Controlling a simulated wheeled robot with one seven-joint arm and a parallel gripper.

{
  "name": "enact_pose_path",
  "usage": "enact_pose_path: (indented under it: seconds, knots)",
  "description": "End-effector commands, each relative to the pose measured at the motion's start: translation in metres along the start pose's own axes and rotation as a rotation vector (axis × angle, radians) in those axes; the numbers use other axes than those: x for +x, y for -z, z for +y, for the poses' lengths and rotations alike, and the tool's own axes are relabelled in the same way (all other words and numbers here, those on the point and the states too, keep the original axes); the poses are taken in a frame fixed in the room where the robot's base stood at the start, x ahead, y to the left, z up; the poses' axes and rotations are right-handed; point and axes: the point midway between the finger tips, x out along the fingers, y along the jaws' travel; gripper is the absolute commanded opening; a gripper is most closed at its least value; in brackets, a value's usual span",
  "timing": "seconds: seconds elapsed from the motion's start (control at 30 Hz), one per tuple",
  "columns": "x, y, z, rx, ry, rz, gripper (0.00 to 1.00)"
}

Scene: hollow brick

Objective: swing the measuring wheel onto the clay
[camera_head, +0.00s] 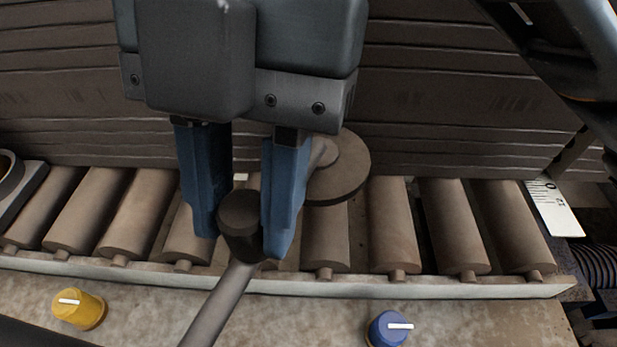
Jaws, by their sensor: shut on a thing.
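My gripper (241,238) points down with its two blue fingers shut on a dark knob (242,213) at the end of a grey-brown rod (212,310). The rod runs down and left from the knob to the bottom edge of the picture. A round brown disc with a small hub, which looks like the measuring wheel (347,176), shows just right of the right finger, above the rollers. The finger hides its left part, and I cannot tell whether it touches the rollers. I see no clay that I can make out.
A row of brown rollers (394,225) runs across behind a pale front rail (440,291). A yellow dial (78,309) and a blue dial (389,328) sit on the front panel. A white scale strip (553,208) is at right. A ribbed dark wall (430,110) stands behind.

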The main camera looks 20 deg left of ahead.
Motion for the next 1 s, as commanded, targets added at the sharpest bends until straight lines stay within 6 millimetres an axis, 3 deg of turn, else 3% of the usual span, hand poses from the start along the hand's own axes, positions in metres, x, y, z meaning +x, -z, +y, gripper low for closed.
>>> enact_pose_path:
  seconds: [0.2, 0.23, 0.5, 0.77, 1.0]
  knots:
    - [0.002, -0.001, 0.001, 0.001, -0.001, 0.001, 0.0]
    - [0.003, -0.001, 0.001, 0.001, -0.001, 0.001, 0.35]
    - [0.003, -0.001, 0.0, 0.0, 0.001, 0.002, 0.59]
    - [0.001, -0.001, 0.0, 0.0, 0.001, 0.001, 0.59]
    - [-0.029, -0.001, -0.006, 0.003, -0.003, -0.003, 0.59]
